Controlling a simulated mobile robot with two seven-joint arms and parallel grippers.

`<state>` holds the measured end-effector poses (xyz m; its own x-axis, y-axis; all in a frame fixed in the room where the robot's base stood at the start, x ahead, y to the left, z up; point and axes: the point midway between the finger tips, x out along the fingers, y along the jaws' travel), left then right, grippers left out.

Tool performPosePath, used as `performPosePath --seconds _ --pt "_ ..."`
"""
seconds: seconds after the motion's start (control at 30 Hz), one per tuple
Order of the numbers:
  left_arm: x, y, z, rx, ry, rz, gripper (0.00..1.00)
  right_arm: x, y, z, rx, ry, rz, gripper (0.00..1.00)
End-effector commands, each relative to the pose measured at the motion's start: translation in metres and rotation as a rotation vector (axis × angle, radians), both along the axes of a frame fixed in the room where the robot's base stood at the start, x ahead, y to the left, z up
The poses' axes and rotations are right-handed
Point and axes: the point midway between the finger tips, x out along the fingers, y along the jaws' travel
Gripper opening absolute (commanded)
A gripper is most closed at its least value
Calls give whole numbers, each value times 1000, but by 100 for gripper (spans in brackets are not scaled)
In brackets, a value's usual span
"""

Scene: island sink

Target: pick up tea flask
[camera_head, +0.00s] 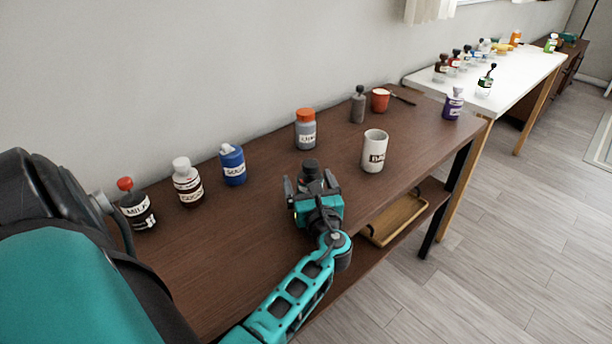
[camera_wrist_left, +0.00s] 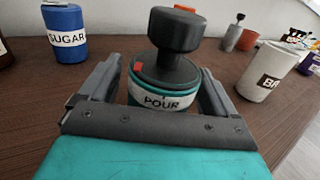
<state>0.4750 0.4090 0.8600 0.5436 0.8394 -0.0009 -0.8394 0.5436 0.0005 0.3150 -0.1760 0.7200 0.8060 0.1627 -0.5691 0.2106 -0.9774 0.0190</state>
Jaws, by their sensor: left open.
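The left gripper is open, with one finger on each side of the flask, low near the front edge of the brown table. The wrist view also shows its two fingers apart. My right gripper is not in view.
The canister is close to the gripper's right. A lower shelf holds a wooden tray (camera_head: 398,216).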

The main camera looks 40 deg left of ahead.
Motion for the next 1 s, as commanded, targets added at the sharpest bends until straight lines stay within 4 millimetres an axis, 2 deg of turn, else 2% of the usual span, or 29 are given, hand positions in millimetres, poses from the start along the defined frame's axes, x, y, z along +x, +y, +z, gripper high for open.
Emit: performPosePath --seconds 0.33,0.9,1.0 --pt "0 -2 0 0 0 1 90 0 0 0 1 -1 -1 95" --pt "0 -2 0 -1 -1 0 35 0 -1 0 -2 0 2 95" --pt "0 -2 1 1 -2 0 30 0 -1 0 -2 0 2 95"
